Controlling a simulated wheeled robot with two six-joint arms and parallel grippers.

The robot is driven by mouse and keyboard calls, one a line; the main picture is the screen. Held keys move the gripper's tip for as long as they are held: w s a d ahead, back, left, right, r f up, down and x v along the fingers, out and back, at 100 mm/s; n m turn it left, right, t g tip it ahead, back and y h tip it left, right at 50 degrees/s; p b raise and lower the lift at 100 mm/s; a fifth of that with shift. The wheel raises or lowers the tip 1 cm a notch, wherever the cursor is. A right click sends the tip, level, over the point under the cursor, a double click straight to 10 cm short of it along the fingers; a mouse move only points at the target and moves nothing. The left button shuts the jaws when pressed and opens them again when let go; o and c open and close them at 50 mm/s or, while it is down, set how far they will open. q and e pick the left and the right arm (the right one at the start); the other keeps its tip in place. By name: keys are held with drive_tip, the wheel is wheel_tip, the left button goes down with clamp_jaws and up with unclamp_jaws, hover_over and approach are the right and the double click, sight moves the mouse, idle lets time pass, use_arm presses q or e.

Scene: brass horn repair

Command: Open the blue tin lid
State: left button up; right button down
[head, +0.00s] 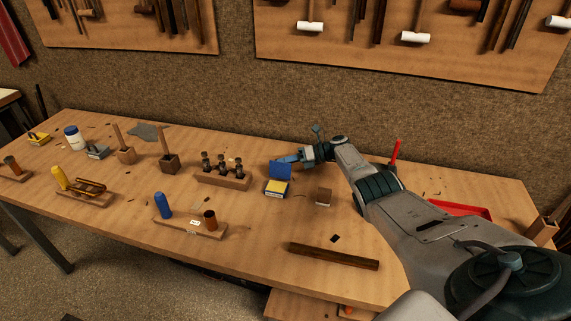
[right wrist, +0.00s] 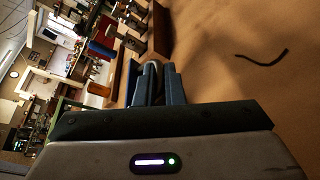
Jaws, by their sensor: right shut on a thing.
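The small tin (head: 277,188) stands on the bench near the middle of the head view, with yellow showing in its top. Its blue lid (head: 280,171) stands up steeply at the tin's back edge, so the tin is open. My right gripper (head: 288,159) comes in from the right and is shut at the lid's top edge. In the right wrist view the fingers (right wrist: 154,84) are close together; what lies between them is hard to make out. My left gripper is in neither view.
A wooden rack with several dark-topped pieces (head: 222,179) stands left of the tin. A red tray (head: 459,209) is at the right. Bench in front of the tin is clear.

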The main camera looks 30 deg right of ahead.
drive_tip(key=shift+f, duration=0.15)
drive_tip(key=c, duration=1.8)
unclamp_jaws()
drive_tip(key=v, duration=1.1)
drive_tip(key=shift+b, duration=0.3)
drive_tip(key=shift+a+f, duration=0.1)
drive_tip(key=shift+f, duration=0.05)
